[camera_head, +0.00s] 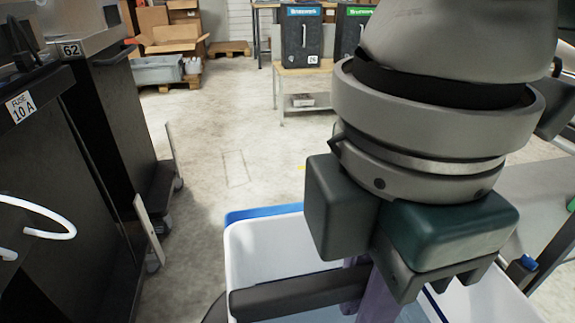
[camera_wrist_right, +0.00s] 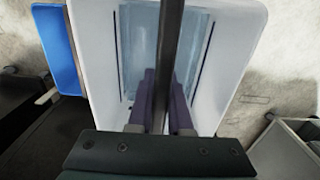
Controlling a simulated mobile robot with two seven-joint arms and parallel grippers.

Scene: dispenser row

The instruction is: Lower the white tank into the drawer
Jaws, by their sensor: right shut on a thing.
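The white tank (camera_head: 268,250) is an open box with a dark bar across its top, at the bottom centre of the head view. It also fills much of the right wrist view (camera_wrist_right: 235,45), where its inside looks pale blue. My right gripper (camera_head: 366,290) is over the tank with its purple fingers closed around the dark bar (camera_head: 285,297). The fingers (camera_wrist_right: 162,100) sit on both sides of the bar in the wrist view. The tank's right side is partly hidden by my gripper. I cannot make out an open drawer. My left gripper is not in view.
A blue edge (camera_head: 262,212) shows just behind the tank. Black cabinets (camera_head: 115,110), one labelled 62, stand on the left, with upright white strips (camera_head: 148,226) low beside them. A grey table (camera_head: 535,190) is at right. The floor (camera_head: 215,150) ahead is clear.

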